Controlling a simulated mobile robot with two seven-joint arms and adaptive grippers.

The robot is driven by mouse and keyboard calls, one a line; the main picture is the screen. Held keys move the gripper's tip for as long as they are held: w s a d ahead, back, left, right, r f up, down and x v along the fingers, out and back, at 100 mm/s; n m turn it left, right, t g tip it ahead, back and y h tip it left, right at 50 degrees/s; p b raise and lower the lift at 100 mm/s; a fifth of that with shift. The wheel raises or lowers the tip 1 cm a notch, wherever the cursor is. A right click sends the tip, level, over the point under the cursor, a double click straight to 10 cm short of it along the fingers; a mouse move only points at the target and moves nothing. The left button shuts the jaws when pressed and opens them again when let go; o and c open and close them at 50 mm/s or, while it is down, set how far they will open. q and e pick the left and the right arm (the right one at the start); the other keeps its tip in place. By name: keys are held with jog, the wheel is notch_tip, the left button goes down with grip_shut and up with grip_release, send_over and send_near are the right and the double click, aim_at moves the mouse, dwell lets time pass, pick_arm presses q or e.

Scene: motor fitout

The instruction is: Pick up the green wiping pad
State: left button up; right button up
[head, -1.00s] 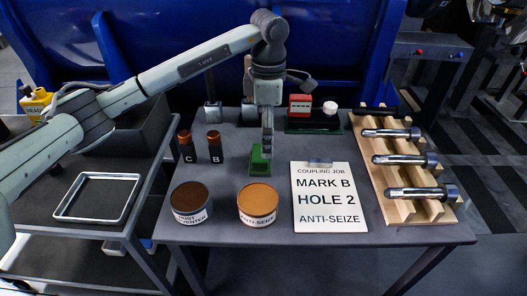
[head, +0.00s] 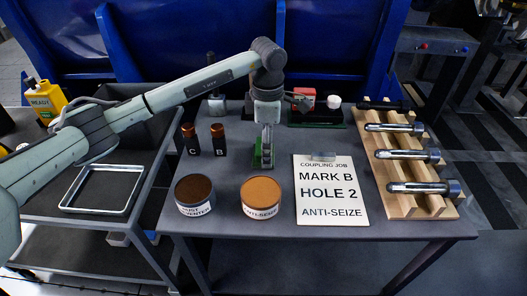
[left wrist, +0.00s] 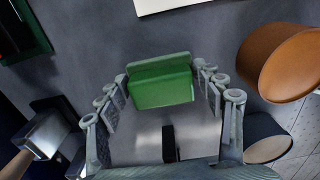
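The green wiping pad (head: 257,158) is on the grey table, behind the tins, and is partly hidden by my left gripper in the head view. In the left wrist view the pad (left wrist: 162,88) is a green block with a raised ridge, between the two fingers. My left gripper (head: 267,158) points down over the pad. Its fingers (left wrist: 163,80) are spread on either side of the pad, with a narrow gap visible at each side. My right gripper is not in view.
A rust-preventer tin (head: 195,194) and an orange-topped anti-seize tin (head: 261,196) stand in front. A job card (head: 330,190) lies to the right, beside a wooden rack (head: 400,200) of bolts. Bottles C (head: 190,140) and B (head: 218,140) stand left.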

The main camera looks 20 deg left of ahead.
pick_arm(q)
jog(key=c, duration=0.8)
jog(key=shift+c, duration=0.2)
